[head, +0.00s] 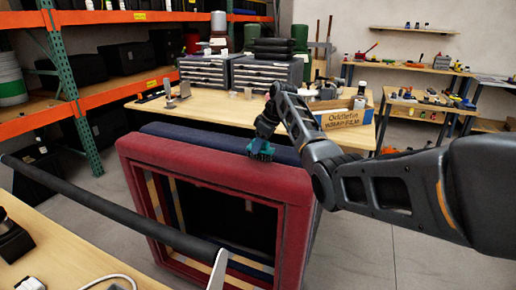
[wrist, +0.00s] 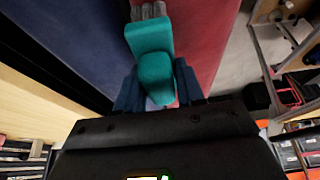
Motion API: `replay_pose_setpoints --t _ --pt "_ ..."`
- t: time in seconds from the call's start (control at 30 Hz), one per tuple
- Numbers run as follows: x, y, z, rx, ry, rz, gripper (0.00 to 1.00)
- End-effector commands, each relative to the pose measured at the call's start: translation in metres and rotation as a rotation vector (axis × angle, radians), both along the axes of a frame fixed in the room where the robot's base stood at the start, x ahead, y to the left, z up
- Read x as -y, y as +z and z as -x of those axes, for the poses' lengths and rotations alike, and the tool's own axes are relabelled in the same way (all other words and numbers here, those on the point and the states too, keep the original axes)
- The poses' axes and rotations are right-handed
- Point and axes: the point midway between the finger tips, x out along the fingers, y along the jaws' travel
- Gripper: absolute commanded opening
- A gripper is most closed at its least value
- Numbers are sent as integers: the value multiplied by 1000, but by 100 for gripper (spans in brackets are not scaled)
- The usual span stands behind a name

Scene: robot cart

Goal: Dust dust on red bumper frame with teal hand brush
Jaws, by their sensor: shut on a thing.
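The red bumper frame (head: 177,163) stands upright on the floor in the middle of the head view, with a dark blue padded part (head: 205,137) behind it. The red surface (wrist: 203,34) and the blue one (wrist: 62,40) also show in the wrist view. My gripper (head: 263,139) is at the top edge of the red frame. It is shut on the teal hand brush (head: 261,151), whose grey bristles (wrist: 148,10) point away from my gripper in the wrist view. The bristles appear over or on the red surface; contact is unclear. I cannot make out any dust.
A wooden workbench (head: 222,110) with grey drawer units and a cardboard box (head: 343,117) stands behind the frame. An orange shelf rack (head: 68,95) is at left. A dark bar (head: 110,208) crosses the lower left. Grey floor (head: 380,240) is clear at right.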

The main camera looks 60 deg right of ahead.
Motion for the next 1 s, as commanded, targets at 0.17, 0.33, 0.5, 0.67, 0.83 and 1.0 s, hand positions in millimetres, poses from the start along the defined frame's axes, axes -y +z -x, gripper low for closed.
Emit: replay_pose_setpoints --t 0.17,0.33,0.5,0.67,0.83,1.0 --pt "0 1 0 1 0 1 3" --pt "0 1 0 1 0 1 3" --pt "-1 1 0 0 0 0 3" --pt "-8 -1 0 0 0 -1 3" --pt "-19 -5 1 0 0 -1 3" --pt "-29 -9 2 0 1 0 3"
